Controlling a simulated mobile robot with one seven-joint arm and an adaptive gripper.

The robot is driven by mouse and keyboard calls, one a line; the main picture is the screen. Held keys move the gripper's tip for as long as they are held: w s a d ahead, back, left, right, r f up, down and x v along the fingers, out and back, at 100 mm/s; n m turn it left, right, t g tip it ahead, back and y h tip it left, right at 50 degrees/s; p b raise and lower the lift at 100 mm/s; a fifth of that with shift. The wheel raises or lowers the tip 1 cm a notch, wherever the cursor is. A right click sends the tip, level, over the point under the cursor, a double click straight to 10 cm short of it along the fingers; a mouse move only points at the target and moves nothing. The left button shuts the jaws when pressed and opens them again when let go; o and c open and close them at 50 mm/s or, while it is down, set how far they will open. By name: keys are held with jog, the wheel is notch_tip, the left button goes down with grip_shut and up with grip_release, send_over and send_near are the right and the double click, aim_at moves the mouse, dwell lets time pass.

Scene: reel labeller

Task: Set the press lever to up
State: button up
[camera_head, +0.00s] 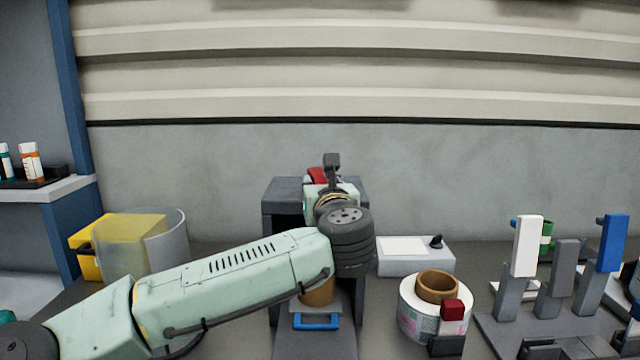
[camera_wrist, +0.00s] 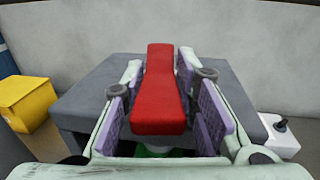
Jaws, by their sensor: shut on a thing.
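The press lever is a red bar (camera_wrist: 159,92) in the wrist view, lying between the two purple-padded fingers of my gripper (camera_wrist: 165,112). My gripper is shut on it. In the head view only a small red part of the lever (camera_head: 318,176) shows above the press, behind my wrist. The press (camera_head: 283,190) is a dark grey frame at the middle of the bench, and its grey top (camera_wrist: 85,92) spreads behind the lever in the wrist view. My arm hides most of the press front. I cannot tell the lever's exact angle.
A label roll (camera_head: 407,316) with a brown core and a white box with a black knob (camera_head: 415,262) stand right of the press. Upright white (camera_head: 527,245), grey and blue paddles stand at far right. A yellow bin (camera_head: 90,255) and a clear curved guard (camera_head: 165,245) are left.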

grip_shut()
